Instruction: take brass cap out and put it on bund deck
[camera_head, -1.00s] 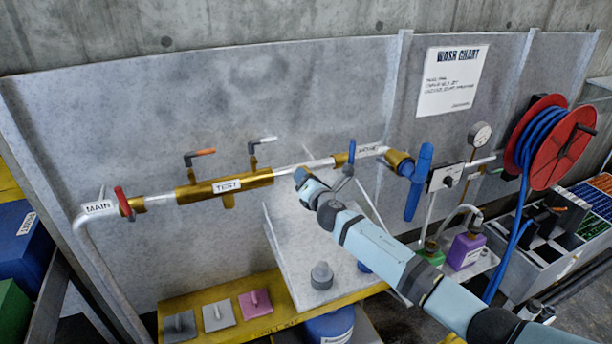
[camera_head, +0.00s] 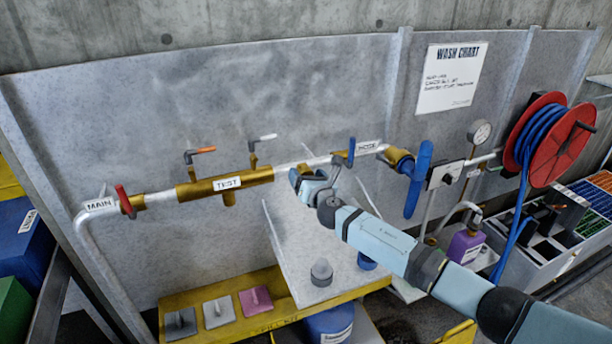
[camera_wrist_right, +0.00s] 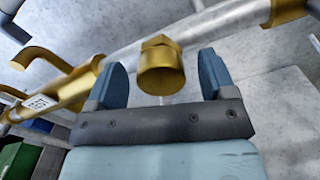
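The brass cap (camera_wrist_right: 161,68) has a hexagonal top and a round open-looking end; in the right wrist view it sits below the silver pipe. In the head view a brass bit (camera_head: 294,178) shows at the gripper's tip. My right gripper (camera_wrist_right: 162,80) is open, with one blue finger on each side of the cap and a gap on both sides. In the head view the right gripper (camera_head: 305,182) is just under the pipe, partly hiding the cap. A yellow deck (camera_head: 190,298), likely the bund deck, lies low at the front. My left gripper is out of view.
The pipe carries a brass test section (camera_head: 200,190), a red main valve (camera_head: 125,200) and a blue hose valve (camera_head: 351,152). Coloured plates (camera_head: 218,312) and a grey knob-like piece (camera_head: 321,272) stand low down. A hose reel (camera_head: 560,145) is at the right.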

